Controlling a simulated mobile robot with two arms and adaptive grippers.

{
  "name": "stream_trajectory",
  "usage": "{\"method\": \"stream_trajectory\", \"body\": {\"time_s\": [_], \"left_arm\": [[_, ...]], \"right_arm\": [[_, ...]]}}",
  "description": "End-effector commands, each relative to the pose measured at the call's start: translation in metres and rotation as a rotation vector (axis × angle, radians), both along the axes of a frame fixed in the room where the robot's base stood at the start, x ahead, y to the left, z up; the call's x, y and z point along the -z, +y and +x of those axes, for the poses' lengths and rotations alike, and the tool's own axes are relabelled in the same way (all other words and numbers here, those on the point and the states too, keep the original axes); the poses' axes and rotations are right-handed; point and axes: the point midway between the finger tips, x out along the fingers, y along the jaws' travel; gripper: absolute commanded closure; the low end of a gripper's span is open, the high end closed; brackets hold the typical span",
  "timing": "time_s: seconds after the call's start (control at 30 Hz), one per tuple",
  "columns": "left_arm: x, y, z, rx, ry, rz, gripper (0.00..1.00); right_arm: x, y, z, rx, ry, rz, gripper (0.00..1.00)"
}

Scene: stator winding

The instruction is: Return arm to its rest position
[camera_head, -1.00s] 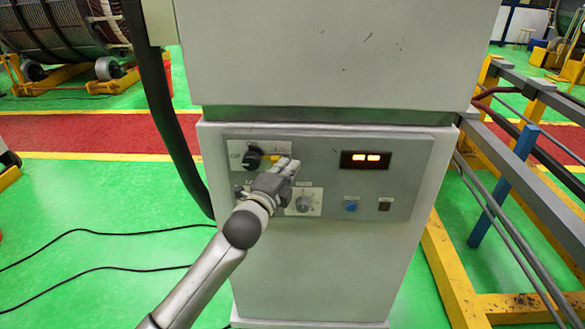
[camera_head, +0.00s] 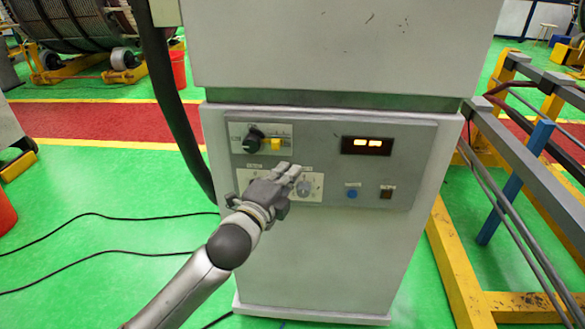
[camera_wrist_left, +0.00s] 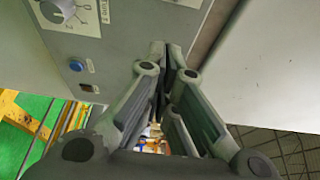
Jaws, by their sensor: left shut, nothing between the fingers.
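My left arm comes in from the lower left in the head view. Its gripper (camera_head: 290,172) is in front of the lower left part of the grey control panel (camera_head: 325,190). In the left wrist view the gripper's fingers (camera_wrist_left: 172,58) are shut with nothing between them. The panel carries a black rotary knob (camera_head: 253,141) with a yellow part beside it, a grey dial (camera_head: 304,188), a blue button (camera_head: 351,193), a dark switch (camera_head: 386,192) and a lit display (camera_head: 366,146). The gripper hides part of the lower left panel. My right gripper is not in view.
The tall grey cabinet (camera_head: 300,262) bears the panel. A yellow and grey metal frame (camera_head: 455,262) stands close on its right. A thick black cable (camera_head: 178,120) runs down its left side. Thin cables (camera_head: 100,216) lie on the open green floor at left.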

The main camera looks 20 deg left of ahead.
Motion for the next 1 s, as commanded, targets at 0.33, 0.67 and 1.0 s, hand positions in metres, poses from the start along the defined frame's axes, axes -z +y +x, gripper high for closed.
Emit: {"method": "stream_trajectory", "body": {"time_s": [0.33,0.67,1.0], "left_arm": [[-0.001,0.001,-0.005,0.000,0.000,0.001,1.00],[0.008,0.002,-0.003,-0.004,0.017,-0.009,1.00],[0.209,0.031,0.002,-0.116,0.359,-0.283,1.00]], "right_arm": [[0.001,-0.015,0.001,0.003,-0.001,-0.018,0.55],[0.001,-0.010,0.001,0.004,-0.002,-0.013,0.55],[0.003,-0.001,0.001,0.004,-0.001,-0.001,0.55]]}}
